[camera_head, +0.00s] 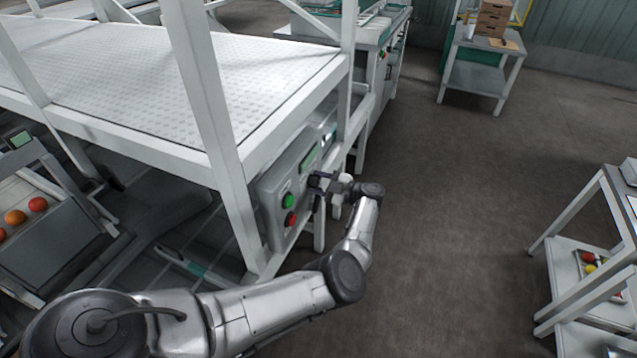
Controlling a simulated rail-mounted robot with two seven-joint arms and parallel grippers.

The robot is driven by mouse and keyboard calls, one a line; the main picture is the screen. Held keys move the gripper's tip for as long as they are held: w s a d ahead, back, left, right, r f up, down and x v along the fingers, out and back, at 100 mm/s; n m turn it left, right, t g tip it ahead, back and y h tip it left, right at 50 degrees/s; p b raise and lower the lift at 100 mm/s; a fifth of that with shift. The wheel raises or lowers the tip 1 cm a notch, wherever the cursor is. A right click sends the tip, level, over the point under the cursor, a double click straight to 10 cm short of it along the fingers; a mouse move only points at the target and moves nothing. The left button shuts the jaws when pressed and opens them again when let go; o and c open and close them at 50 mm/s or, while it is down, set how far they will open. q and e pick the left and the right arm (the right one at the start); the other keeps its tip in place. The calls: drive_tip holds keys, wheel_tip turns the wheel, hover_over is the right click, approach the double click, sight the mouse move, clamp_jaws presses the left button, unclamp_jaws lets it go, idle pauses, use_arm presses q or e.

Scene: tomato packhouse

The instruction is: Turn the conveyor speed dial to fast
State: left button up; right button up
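A grey control box (272,212) is mounted on the side of the white metal frame, near the picture's middle. Its face carries a green button (288,201), a red button (291,219) and a small display (308,161). My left gripper (319,182) is at the face of this box, right of the green button and below the display. Its dark fingers are small and side-on, so I cannot tell whether they are open or shut. I cannot make out the speed dial; the gripper covers that part of the panel. My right gripper is not in view.
A white platform with a textured deck (190,85) and posts stands above the box. A scale or tray with tomatoes (38,204) is at left. A shelved trolley (570,290) stands at right, a table with boxes (478,75) behind. The floor between is clear.

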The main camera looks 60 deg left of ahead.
use_arm(q)
drive_tip(key=o, duration=0.4)
drive_tip(key=shift+o, duration=0.2)
drive_tip(key=b+v, duration=0.4)
drive_tip(key=v, duration=0.9)
drive_tip(key=shift+w+d, duration=0.2)
drive_tip(key=shift+d, duration=0.15)
